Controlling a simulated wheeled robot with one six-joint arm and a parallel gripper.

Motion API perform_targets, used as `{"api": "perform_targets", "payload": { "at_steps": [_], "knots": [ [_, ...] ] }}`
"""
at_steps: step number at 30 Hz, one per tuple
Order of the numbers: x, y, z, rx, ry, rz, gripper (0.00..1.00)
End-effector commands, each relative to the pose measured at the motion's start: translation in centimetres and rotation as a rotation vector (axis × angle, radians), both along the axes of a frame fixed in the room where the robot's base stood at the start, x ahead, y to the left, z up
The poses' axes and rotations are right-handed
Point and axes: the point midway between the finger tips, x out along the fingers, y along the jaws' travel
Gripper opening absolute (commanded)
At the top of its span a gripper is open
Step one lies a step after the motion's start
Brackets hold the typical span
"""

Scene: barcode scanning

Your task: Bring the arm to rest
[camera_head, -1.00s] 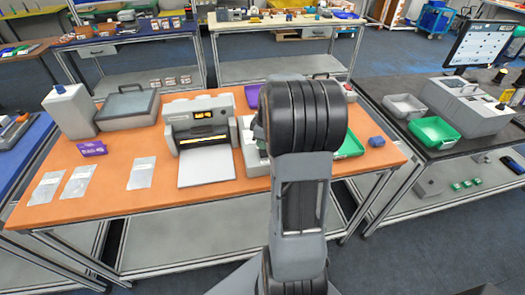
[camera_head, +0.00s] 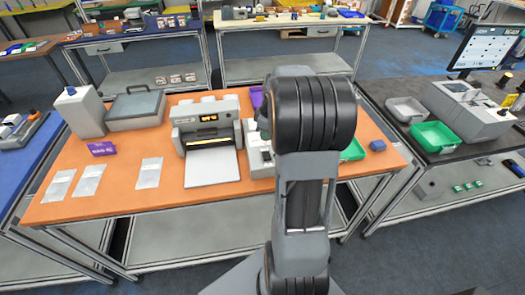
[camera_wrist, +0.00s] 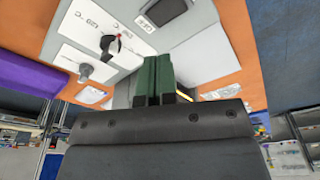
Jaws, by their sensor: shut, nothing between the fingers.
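My gripper (camera_wrist: 155,82) shows in the wrist view as two dark green fingers pressed together, with nothing between them. It hangs over the grey-white machine with knobs (camera_wrist: 100,40), which stands on the orange table (camera_wrist: 240,35). I cannot tell the exact gap to the machine. In the head view my arm rises in front of the orange table (camera_head: 120,180) and bends at a black joint. The gripper itself is hidden behind the arm there.
On the orange table stand a label printer (camera_head: 207,140), a lidded grey box (camera_head: 135,108), a purple packet (camera_head: 101,149), several clear bags, a green bin (camera_head: 354,151) and a blue block (camera_head: 378,145). A black table (camera_head: 440,155) with bins stands at the right.

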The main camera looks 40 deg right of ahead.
Motion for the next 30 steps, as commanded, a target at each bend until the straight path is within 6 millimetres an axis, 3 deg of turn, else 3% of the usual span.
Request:
{"api": "perform_targets", "payload": {
  "at_steps": [10,14,17,20,24,30],
  "knots": [
    [0.0,0.0,0.0,0.004,0.003,-0.039,0.00],
    [-0.3,0.0,-0.4,0.020,0.026,-0.197,0.00],
    [-1.8,0.7,-1.3,0.037,0.071,-0.386,0.00],
    [-3.5,3.1,-0.5,0.031,0.084,-0.569,0.00],
    [-6.0,8.4,1.7,0.015,0.042,-0.752,0.00],
    [-9.7,14.9,4.1,0.025,-0.075,-0.805,0.00]
  ]
}}
